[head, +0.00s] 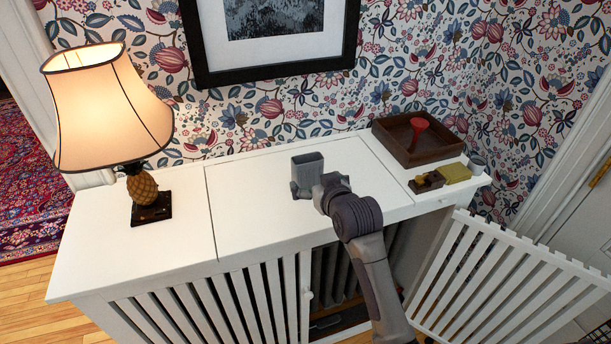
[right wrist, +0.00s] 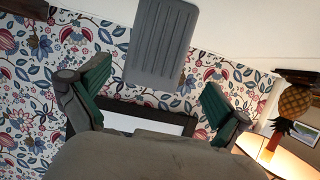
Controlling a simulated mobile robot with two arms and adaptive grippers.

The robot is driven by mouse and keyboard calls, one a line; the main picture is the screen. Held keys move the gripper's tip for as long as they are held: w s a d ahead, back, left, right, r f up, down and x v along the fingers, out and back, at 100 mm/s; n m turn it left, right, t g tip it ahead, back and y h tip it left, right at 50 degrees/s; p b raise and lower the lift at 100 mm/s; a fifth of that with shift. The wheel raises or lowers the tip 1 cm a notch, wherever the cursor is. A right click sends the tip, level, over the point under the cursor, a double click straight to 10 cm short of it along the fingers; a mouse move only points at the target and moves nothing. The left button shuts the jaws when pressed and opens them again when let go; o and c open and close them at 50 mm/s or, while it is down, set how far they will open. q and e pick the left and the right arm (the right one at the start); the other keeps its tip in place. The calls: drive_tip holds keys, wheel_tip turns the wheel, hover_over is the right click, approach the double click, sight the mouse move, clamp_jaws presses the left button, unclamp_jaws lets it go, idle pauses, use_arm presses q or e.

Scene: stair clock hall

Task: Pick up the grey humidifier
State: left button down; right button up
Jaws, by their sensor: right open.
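The grey humidifier (head: 307,166) is a small upright box on the white cabinet top, near its middle. In the right wrist view, which is upside down, it shows as a ribbed grey slab (right wrist: 162,42) standing on the white surface. My right gripper (head: 309,188) is at the humidifier's near side in the head view, and my arm covers part of that area. In the wrist view its green-padded fingers (right wrist: 153,98) are spread wide, with the humidifier ahead of the gap between them. Contact is not visible. My left gripper is not in view.
A lit lamp (head: 107,110) stands on the cabinet (head: 255,205) at left. At right are a dark wooden tray (head: 390,128) holding a red item (head: 419,128), a yellow block (head: 454,172), a small brown item (head: 427,182) and a grey cup (head: 476,163). A slatted door (head: 510,285) hangs open.

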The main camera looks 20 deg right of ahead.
sight(310, 175)
drive_tip(key=x, duration=0.2)
drive_tip(key=shift+w+f, duration=0.2)
drive_tip(key=shift+w, duration=0.1)
drive_tip(key=shift+w+p, duration=0.25)
drive_tip(key=shift+p, duration=0.05)
drive_tip(key=shift+p+x, duration=0.6)
drive_tip(key=shift+x, duration=1.75)
drive_tip(key=shift+s+d, duration=0.15)
drive_tip(key=shift+c, duration=0.7)
drive_tip(key=c, duration=1.1)
